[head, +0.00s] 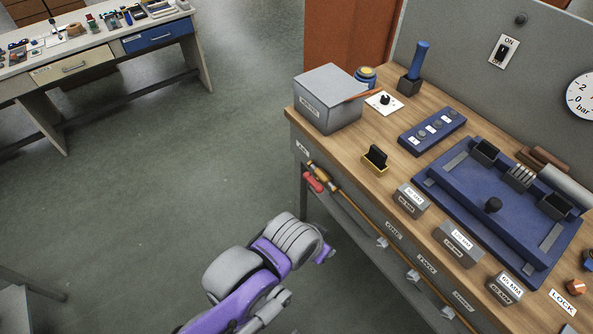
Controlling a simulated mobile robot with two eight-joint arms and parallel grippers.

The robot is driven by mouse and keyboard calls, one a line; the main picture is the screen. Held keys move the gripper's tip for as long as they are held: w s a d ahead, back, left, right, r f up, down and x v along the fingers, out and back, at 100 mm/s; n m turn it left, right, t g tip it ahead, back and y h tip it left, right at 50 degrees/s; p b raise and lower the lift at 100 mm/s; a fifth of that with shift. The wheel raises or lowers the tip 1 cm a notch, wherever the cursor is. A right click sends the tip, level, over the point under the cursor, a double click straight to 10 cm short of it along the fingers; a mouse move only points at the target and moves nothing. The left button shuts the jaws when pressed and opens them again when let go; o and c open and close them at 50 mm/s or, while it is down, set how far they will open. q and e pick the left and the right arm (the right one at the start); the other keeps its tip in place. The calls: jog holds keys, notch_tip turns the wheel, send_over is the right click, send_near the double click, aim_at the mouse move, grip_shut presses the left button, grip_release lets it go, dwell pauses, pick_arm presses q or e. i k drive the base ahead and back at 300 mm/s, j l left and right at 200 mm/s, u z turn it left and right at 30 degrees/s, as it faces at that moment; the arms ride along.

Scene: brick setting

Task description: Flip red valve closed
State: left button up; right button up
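The red valve handle (313,182) sits at the upper left end of a copper pipe (362,221) that runs along the front of the workbench. It is joined to a brass valve body (319,172), and the handle looks roughly in line with the pipe. A purple and grey arm of mine, which I take as the left, reaches up from the bottom of the head view. Its far end (325,253) is below the valve, apart from it. The fingers cannot be made out. My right gripper is not in view.
The wooden workbench (352,140) carries a grey box (329,97), a blue tray (480,215), labelled grey blocks and a blue switch panel (432,131). Another table (100,49) with small items stands at the far left. The floor (180,160) between is clear.

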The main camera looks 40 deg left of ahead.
aim_at(306, 175)
jog(key=j+u, duration=0.1)
jog(key=u, duration=0.25)
jog(key=k+j+u, duration=0.1)
jog(key=u, duration=0.25)
jog(key=j+u, duration=0.15)
jog(key=u, duration=0.2)
